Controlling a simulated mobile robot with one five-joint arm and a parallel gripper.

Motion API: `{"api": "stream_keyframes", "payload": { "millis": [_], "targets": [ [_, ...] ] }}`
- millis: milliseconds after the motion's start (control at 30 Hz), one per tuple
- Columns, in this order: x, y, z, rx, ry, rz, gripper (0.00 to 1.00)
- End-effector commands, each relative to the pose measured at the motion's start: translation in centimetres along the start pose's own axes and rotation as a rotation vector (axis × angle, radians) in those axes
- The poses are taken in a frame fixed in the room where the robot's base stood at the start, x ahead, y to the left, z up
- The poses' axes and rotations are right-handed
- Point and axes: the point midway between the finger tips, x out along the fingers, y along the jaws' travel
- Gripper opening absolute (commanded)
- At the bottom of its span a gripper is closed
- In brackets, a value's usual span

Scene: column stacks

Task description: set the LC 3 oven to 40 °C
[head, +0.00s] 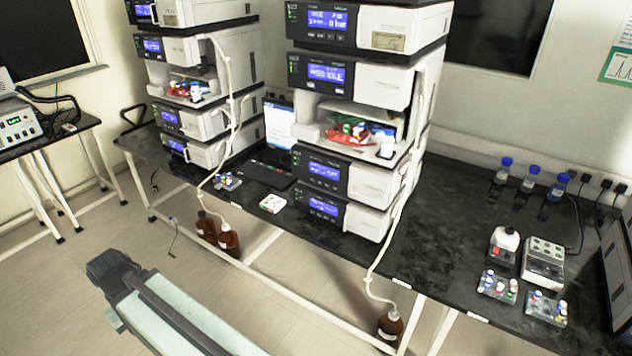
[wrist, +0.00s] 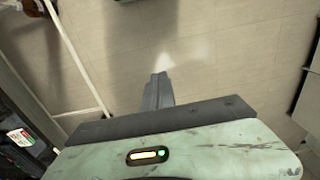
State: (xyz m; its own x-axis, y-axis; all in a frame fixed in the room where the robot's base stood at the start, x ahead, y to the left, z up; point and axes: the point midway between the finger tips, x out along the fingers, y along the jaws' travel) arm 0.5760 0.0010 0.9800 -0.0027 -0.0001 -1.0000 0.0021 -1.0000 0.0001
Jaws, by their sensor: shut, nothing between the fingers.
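Two column stacks of white modules with blue displays stand on the black bench. I cannot read which one is LC 3. The nearer stack has a lower module with a lit display (head: 323,172) and a bottom module with another display (head: 322,206). The farther stack also has two lower modules, with displays at its front (head: 170,118). The display text is too small to tell which is an oven or its temperature. My gripper (wrist: 161,76) is shut and empty over the bare floor, away from the stacks. In the head view my pale green arm shows at lower left.
Brown bottles (head: 228,240) stand on the floor under the bench, and another (head: 390,325) stands farther right. Tubing hangs before the stacks. A laptop (head: 268,170) sits between them. Vial racks (head: 497,286) and blue-capped bottles (head: 528,182) are at right. Floor before the bench is mostly clear.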

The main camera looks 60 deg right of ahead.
Motion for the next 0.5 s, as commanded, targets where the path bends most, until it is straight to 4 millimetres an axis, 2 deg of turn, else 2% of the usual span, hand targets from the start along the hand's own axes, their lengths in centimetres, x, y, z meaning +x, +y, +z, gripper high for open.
{"api": "stream_keyframes", "payload": {
  "millis": [333, 467, 500],
  "targets": [
    [0.3, 0.3, -0.2, 0.017, 0.010, -0.010, 0.00],
    [2.6, 2.1, -2.8, 0.181, 0.111, -0.112, 0.00],
    [3.4, 3.6, -4.2, 0.278, 0.169, -0.169, 0.00]
  ]
}}
